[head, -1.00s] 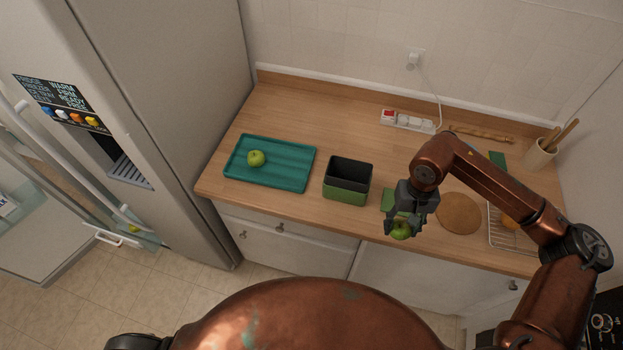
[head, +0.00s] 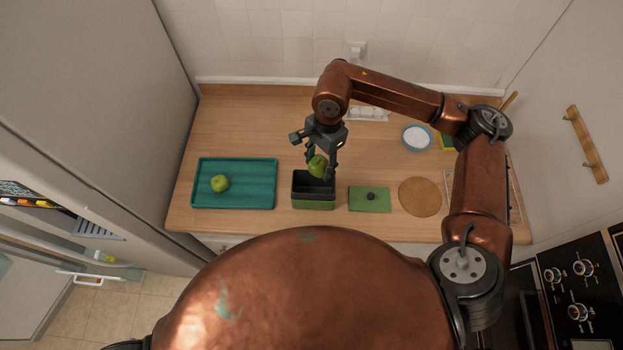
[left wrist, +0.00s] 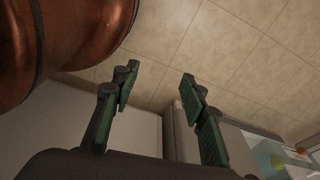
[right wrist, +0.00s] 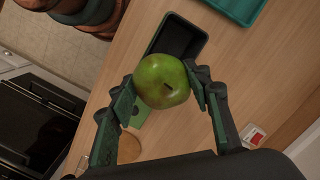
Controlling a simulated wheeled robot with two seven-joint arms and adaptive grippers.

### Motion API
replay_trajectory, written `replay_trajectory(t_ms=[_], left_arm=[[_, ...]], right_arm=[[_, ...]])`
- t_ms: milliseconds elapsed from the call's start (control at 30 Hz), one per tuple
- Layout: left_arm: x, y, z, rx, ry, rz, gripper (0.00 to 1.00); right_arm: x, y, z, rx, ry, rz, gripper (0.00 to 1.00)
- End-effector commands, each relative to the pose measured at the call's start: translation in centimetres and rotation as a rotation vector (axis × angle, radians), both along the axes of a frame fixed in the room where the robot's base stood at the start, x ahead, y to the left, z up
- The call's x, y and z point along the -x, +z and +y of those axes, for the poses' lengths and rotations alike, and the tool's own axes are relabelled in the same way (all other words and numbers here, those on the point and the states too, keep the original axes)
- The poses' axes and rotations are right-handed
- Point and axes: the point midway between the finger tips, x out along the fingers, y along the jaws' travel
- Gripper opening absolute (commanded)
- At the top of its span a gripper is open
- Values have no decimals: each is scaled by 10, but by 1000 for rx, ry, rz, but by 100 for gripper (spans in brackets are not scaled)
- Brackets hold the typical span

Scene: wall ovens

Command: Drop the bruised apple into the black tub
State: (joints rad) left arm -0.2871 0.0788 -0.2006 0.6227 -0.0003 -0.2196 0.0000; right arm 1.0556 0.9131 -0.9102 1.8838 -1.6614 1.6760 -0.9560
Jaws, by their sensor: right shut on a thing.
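My right gripper (head: 322,165) is shut on a green apple (head: 317,166) and holds it above the black tub (head: 313,202), which has a green lower outside. In the right wrist view the apple (right wrist: 162,81) sits between both fingertips, with the open tub (right wrist: 180,38) behind it. A dark stem end shows; I cannot make out a clear bruise. Another green apple (head: 220,183) lies on the teal tray (head: 255,181) at the left. My left gripper (left wrist: 158,85) is open and empty in its wrist view, over the floor.
A green lid (head: 370,205) with a dark knob lies right of the tub, then a round wooden board (head: 420,197). A bowl (head: 416,138), a power strip (head: 368,113) and a wire rack (head: 514,195) are farther off. The counter behind the tray is clear.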

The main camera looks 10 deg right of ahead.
Motion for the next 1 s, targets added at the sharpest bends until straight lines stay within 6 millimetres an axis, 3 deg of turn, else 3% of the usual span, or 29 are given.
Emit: replay_trajectory(t_ms=[100, 267, 433, 600, 900, 933, 1000], left_arm=[[22, -3, 2, -3, 6, 27, 40], [33, -7, 3, -3, 8, 40, 40], [27, -10, 3, -4, 7, 32, 40], [6, -11, 2, -2, 2, 6, 40], [7, -11, 2, -2, 2, 7, 40], [8, -11, 2, -2, 3, 8, 40], [12, -11, 2, -2, 3, 13, 40]], right_arm=[[0, -7, 3, -1, 3, 1, 18], [0, -21, 5, -1, 7, 2, 18], [0, -42, 4, -1, 7, 3, 18], [0, -56, 3, -1, 6, 2, 18], [0, -59, 3, 0, 5, 0, 18], [0, -59, 3, 0, 5, 0, 46], [0, -59, 3, 0, 5, 0, 50]])
